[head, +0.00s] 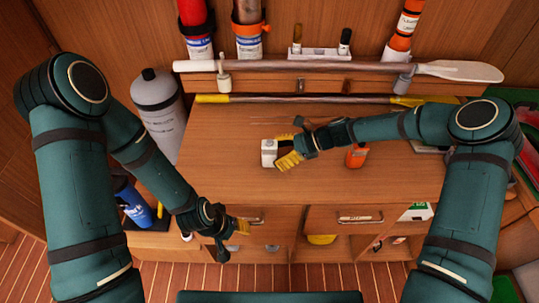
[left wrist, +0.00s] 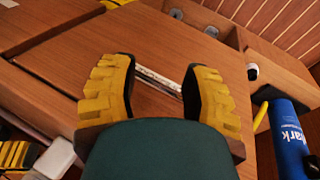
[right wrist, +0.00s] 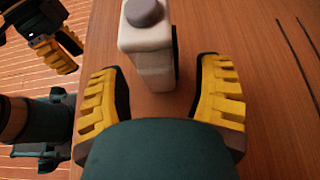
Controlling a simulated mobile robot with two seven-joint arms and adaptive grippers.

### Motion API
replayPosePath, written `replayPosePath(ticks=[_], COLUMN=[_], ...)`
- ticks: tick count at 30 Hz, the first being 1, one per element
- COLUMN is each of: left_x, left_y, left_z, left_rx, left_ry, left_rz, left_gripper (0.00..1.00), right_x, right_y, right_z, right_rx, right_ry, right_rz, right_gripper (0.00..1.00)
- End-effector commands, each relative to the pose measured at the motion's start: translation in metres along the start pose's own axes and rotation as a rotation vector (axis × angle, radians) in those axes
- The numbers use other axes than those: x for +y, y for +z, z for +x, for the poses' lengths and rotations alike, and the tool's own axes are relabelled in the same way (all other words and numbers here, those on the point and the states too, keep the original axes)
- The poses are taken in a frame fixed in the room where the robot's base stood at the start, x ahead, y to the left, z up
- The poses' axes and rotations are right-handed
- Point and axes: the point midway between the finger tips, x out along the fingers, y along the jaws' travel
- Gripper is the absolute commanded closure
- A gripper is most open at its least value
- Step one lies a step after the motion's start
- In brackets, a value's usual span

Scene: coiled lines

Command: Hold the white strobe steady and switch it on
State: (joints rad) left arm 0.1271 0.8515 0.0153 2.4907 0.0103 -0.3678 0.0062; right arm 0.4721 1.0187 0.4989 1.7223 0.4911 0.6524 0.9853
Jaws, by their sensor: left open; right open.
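The white strobe (head: 268,152) stands on the wooden bench top, a small white block with a grey round button on top. It also shows in the right wrist view (right wrist: 146,40), just beyond the fingertips. My right gripper (head: 287,147) is open beside the strobe, its yellow-padded fingers apart with bare wood between them and the strobe ahead. My left gripper (head: 238,226) is open and empty, low in front of the bench's drawer face. In the left wrist view its fingers (left wrist: 158,80) are spread over the drawer front, with a metal handle showing between them.
An orange bottle (head: 356,156) stands right of the strobe, behind my right forearm. A grey cylinder (head: 158,105) stands at the left. A paddle (head: 458,70) and a yellow-ended pole lie across the back. A blue container (head: 131,201) is at lower left. The bench top's left half is clear.

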Motion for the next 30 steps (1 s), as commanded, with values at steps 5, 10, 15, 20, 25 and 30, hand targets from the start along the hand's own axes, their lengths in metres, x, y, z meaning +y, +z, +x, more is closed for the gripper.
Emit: replayPosePath(ticks=[5,10,15,20,25,30], left_x=[-0.002,-0.002,-0.002,-0.002,-0.002,-0.002], left_y=[0.002,0.003,0.003,0.003,0.003,0.003], left_z=[0.004,0.005,0.005,0.005,0.005,0.005], left_rx=[-0.004,-0.006,-0.006,-0.006,-0.005,-0.005], left_ry=[0.001,0.001,0.001,0.001,0.001,0.001], left_rz=[0.001,0.002,0.002,0.002,0.002,0.002], left_gripper=[0.53,0.53,0.53,0.53,0.53,1.00], right_x=[0.000,0.000,0.000,0.000,0.000,0.000], right_y=[-0.001,-0.001,0.000,0.000,0.000,0.000], right_z=[0.015,0.021,0.021,0.021,0.021,0.021], right_rx=[0.000,0.001,0.001,0.001,0.001,0.001], right_ry=[0.002,0.000,0.000,0.000,0.000,0.000], right_rz=[-0.001,0.000,0.000,-0.001,-0.001,-0.001], right_gripper=[0.35,0.35,0.35,0.55,0.79,0.80])
